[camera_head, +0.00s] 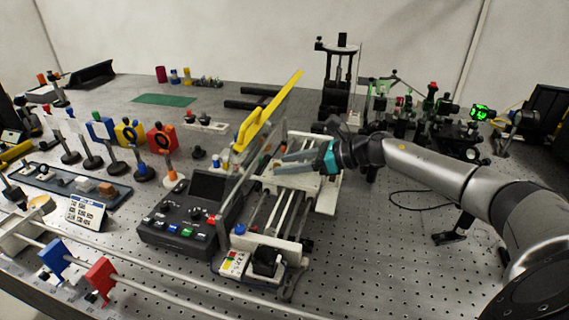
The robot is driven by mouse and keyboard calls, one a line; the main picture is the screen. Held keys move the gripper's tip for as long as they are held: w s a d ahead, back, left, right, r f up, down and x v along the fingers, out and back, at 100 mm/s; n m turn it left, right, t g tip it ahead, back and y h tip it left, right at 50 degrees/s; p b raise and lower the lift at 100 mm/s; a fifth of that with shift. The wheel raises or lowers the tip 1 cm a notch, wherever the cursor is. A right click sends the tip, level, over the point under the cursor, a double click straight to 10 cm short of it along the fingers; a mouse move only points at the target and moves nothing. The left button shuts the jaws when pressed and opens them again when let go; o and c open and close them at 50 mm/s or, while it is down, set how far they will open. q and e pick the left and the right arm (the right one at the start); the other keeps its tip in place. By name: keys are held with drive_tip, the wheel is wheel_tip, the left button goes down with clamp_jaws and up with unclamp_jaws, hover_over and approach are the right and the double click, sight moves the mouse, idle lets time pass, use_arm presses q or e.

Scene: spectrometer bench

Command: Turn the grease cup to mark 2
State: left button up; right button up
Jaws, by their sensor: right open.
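My right gripper (280,163) reaches in from the right over the rail stage (265,212). Its pale fingers point left, spread apart, with nothing seen between them. Small coloured parts lie close to the fingertips at the far end of the stage. I cannot tell which of these is the grease cup, and its marks are too small to read. The fingers and the raised yellow-edged cover (262,118) hide part of that area. My left gripper is not in view.
A dark control box (190,215) with coloured buttons stands left of the stage. Several optic mounts on posts stand further left. A black column device (338,75) and green-lit optics (480,112) stand behind.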

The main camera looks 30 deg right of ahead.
drive_tip(key=shift+w+a+f, duration=0.2)
drive_tip(key=shift+w+a, duration=0.15)
drive_tip(key=shift+w, duration=0.1)
clamp_jaws()
idle(0.3)
